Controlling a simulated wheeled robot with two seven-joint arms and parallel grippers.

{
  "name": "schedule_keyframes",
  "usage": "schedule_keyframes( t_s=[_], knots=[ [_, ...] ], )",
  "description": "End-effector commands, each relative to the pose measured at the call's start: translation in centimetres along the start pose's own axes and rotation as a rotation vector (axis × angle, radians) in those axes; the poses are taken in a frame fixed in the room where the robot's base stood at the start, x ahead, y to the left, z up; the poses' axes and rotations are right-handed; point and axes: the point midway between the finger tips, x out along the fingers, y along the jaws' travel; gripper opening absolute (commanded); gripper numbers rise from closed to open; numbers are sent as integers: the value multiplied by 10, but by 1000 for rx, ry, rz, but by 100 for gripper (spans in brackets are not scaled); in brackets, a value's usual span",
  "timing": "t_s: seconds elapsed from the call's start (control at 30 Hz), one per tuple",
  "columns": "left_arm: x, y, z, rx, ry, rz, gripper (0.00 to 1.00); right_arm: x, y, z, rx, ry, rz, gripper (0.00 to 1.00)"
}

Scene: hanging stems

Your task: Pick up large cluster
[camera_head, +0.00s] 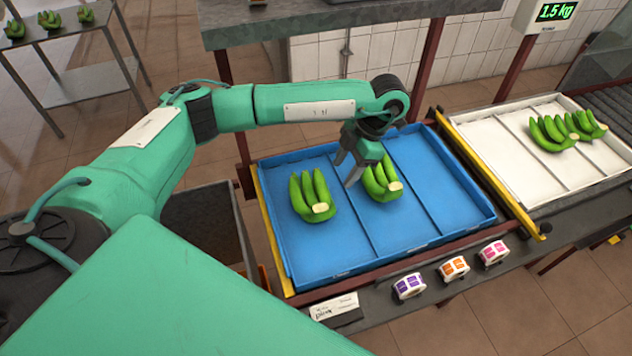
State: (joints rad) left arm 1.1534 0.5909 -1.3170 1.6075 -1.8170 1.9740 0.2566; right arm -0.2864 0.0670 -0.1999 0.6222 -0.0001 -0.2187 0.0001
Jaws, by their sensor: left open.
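The blue tray (425,166) has dividers that split it into three compartments. A green banana cluster (309,195) lies in its left compartment. Another green banana cluster (384,184) lies in its middle compartment, its upper part close to my left gripper. Which of the two is larger is hard to tell. My left gripper (347,170) is open and empty, pointing down over the tray between the two clusters. Contact with either cluster cannot be made out. The right compartment is empty. My right gripper is not in view.
Three label rolls (454,268) stand on the front ledge beside a card (334,306). A metal table (85,82) with more clusters stands back left.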

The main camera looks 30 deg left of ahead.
Motion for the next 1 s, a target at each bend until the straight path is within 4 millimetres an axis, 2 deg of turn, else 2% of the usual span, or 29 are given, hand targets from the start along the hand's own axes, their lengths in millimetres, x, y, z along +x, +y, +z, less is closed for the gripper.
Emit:
schedule_keyframes(
  t_s=[0.03,0.1,0.2,0.4,0.57,0.7,1.0],
  knots=[
    [5,0,-2,0,5,-2,52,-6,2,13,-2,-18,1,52],
    [17,0,-3,0,6,-3,52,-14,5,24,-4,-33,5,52],
    [37,-1,-3,0,7,-3,52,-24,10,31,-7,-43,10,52],
    [71,0,-2,0,5,-3,52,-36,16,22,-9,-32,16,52],
    [81,0,-2,0,2,-1,52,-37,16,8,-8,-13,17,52],
    [88,-1,-3,-1,4,-2,52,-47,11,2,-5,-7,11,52],
    [122,-2,-5,-2,4,-3,52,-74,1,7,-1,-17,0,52]
  ],
)
